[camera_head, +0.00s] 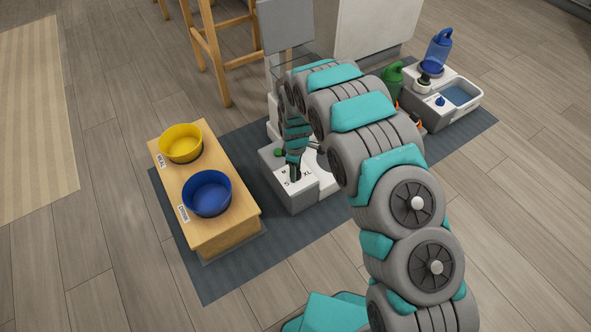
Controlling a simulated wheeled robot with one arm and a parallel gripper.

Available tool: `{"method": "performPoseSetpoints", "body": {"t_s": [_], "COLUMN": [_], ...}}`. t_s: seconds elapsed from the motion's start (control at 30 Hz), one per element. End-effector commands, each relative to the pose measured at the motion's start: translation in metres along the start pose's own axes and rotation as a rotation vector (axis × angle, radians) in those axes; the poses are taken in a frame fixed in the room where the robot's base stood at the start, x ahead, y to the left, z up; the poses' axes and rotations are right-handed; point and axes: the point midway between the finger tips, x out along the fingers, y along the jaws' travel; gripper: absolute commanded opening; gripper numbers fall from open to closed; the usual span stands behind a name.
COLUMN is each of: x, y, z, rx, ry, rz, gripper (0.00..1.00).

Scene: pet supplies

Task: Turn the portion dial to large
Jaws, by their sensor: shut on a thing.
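The portion dial (295,180) is on top of the white and grey feeder base (300,201), in the middle of the view. Letters around it include S, M and XL; the pointer's direction is hidden by my gripper. My gripper (295,174) points down onto the dial and is shut on it. My arm covers the area to the right of the feeder and part of its upper body.
A wooden stand (226,236) with a yellow bowl (181,143) and a blue bowl (207,193) is close on the left. A water dispenser (466,96) with a blue bottle (438,48) and a green watering can (391,79) are at the right. The grey mat (225,285) is clear in front.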

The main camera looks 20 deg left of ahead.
Motion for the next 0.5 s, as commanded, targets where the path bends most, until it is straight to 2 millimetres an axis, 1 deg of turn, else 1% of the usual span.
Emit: {"method": "performPoseSetpoints", "body": {"t_s": [0.27, 0.3, 0.5], "x": [-0.0007, -0.0007, -0.0003], "y": [0.0006, 0.0006, 0.0003], "z": [-0.0004, -0.0004, -0.0002], "rx": [0.000, 0.000, 0.001], "ry": [0.001, 0.001, 0.000], "rz": [0.002, 0.002, 0.001], "gripper": [0.00, 0.55, 0.77]}}
